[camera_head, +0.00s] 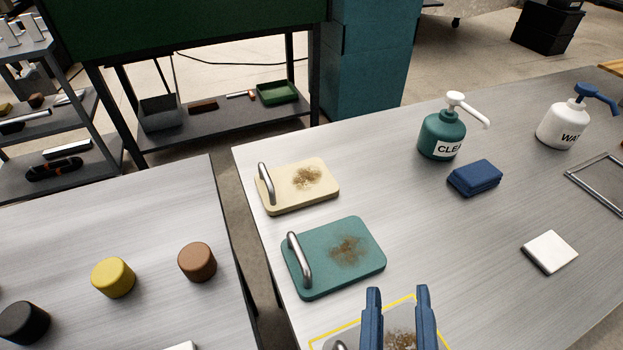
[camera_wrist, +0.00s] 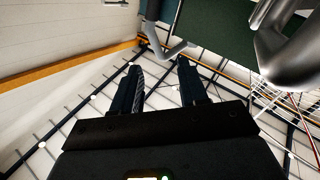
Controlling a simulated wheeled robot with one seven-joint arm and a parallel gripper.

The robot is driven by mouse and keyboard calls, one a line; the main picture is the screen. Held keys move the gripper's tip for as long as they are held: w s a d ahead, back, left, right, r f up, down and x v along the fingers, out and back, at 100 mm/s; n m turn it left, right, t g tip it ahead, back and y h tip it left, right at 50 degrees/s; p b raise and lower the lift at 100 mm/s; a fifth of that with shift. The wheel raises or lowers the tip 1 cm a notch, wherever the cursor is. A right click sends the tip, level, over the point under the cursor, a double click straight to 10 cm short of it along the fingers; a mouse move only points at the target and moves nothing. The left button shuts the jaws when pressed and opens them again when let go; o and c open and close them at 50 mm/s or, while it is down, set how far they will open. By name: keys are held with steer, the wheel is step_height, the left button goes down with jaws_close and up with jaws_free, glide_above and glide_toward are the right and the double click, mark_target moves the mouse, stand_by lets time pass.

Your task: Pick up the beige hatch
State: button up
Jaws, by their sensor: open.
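The beige hatch (camera_head: 315,188) lies flat near the back left of the right table in the head view. It has a metal bar handle (camera_head: 266,184) on its left side and a brown stain on top. My gripper (camera_head: 399,290) is at the bottom of the head view, open and empty, nearer the front than the beige hatch and apart from it. In the wrist view my gripper (camera_wrist: 160,80) points away from the table, with nothing between its fingers. A grey stained hatch (camera_head: 372,335) inside a yellow outline is partly hidden behind my gripper.
A teal hatch (camera_head: 365,268) with a handle lies between the beige hatch and my gripper. A gap separates the left table (camera_head: 150,225).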

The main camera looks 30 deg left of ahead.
mark_target(268, 180)
steer(key=w+a+r+n+g+y, duration=0.3)
steer(key=a+r+n+y, duration=0.15)
steer(key=a+n, duration=0.6)
steer(key=w+a+r+n+g+y, duration=0.2)
steer(key=w+a+r+n+y, duration=0.3)
steer(key=a+n, duration=0.55)
step_height(268, 180, down, 11)
steer(key=w+d+n+g+h+p, duration=0.15)
steer(key=n+g+h, duration=0.3)
steer(key=n, duration=1.25)
steer(key=shift+t, duration=0.35)
steer(key=x, duration=0.6)
steer(key=shift+w+f, duration=0.35)
steer(key=shift+w, duration=0.05)
steer(key=x, duration=0.2)
steer(key=p+x, duration=0.1)
steer(key=x, duration=0.1)
steer(key=shift+s+a+f, duration=0.15)
steer(key=shift+s+f, duration=0.2)
steer(key=shift+w+a+f, duration=0.2)
steer(key=shift+w+a, duration=0.2)
steer(key=shift+w, duration=0.05)
